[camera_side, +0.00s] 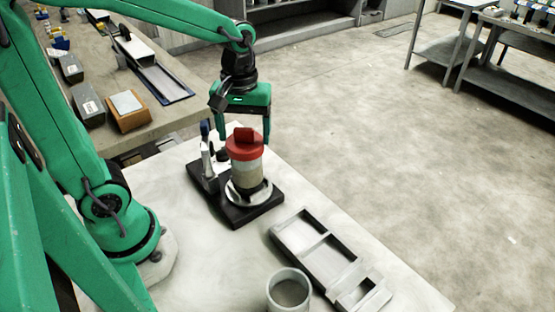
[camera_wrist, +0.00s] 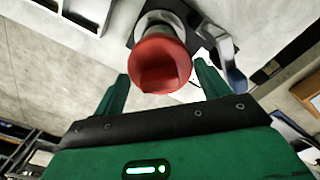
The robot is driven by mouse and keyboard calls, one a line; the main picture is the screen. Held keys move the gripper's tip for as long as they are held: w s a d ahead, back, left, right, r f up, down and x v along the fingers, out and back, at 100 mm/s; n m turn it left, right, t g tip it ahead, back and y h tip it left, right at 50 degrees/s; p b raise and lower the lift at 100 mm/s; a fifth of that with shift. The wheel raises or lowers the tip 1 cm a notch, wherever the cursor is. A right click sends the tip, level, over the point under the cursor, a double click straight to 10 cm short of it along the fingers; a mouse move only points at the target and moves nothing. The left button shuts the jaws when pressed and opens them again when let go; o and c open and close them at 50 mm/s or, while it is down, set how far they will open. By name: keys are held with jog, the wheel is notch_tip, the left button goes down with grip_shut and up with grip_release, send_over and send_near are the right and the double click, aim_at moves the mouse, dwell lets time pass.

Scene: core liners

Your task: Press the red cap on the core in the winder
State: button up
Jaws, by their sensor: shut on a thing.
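The red cap (camera_side: 243,152) has a raised block on top and sits over the upper end of the beige core (camera_side: 247,173). The core stands upright in the winder (camera_side: 245,213), on a pale round seat over a black base. My gripper (camera_side: 245,146) comes down from above and is shut on the red cap, one finger on each side. In the wrist view the cap (camera_wrist: 160,60) lies between the two green fingers and hides most of the core. I cannot tell how far down the cap sits.
A metal clamp with a blue handle (camera_side: 206,155) stands on the winder's left side, close to my gripper. A grey compartment tray (camera_side: 290,240) and an open pale cup (camera_side: 288,288) stand at the front right. A side bench (camera_side: 140,90) holds boxes.

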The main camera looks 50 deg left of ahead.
jog(key=shift+f, duration=0.6)
dwell(0.3)
jog(key=o, duration=0.9)
jog(key=shift+o, duration=0.2)
jog(key=shift+r, duration=0.15)
jog(key=shift+r, duration=3.4)
